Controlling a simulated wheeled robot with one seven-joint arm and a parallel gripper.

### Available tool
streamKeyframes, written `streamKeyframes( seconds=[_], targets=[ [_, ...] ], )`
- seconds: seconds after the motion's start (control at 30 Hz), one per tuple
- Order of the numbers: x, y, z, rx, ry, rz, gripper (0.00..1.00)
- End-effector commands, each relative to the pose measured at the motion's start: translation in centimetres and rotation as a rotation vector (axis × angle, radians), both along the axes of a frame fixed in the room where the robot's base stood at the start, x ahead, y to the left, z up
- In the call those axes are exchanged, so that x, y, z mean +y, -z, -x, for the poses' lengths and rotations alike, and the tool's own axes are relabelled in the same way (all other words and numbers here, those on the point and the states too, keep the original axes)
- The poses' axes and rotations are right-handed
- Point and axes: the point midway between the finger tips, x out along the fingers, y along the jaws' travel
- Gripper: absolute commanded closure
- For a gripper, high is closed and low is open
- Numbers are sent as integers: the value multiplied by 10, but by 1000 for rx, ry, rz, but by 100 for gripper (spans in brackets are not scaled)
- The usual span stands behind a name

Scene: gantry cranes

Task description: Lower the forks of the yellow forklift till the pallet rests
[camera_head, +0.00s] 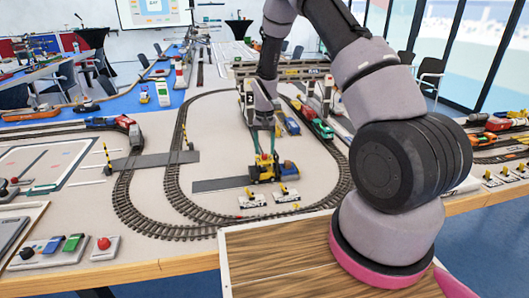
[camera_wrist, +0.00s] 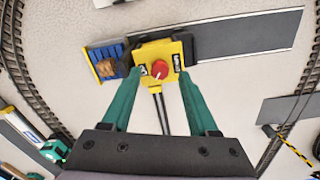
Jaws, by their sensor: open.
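The yellow forklift (camera_head: 262,175) stands inside the oval rail track in the head view. In the wrist view the yellow forklift (camera_wrist: 150,50) has a red round knob (camera_wrist: 160,69) and two small black-and-white labels beside it. A blue pallet (camera_wrist: 97,54) with a brown load is at its left end; it also shows in the head view as a blue pallet (camera_head: 289,168). Whether it touches the surface is unclear. My gripper (camera_wrist: 159,75) is open above the forklift, its green fingers on either side of the knob. No contact with the knob is visible.
The rail track (camera_head: 180,215) curves around the forklift. A gantry crane (camera_head: 285,70) stands behind my arm. A red button (camera_head: 103,243) is at the front left.

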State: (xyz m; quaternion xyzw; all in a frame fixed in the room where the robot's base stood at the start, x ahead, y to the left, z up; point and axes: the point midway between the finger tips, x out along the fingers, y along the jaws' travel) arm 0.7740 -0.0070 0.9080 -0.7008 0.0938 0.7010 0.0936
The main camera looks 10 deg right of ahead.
Motion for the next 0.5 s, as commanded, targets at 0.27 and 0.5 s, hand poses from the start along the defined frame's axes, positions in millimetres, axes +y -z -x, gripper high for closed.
streamKeyframes(
  seconds=[0.27,0.5],
  targets=[
    [0,-58,-1,-3,0,-1,40],
    [0,-87,0,-1,2,-1,40]
  ],
)
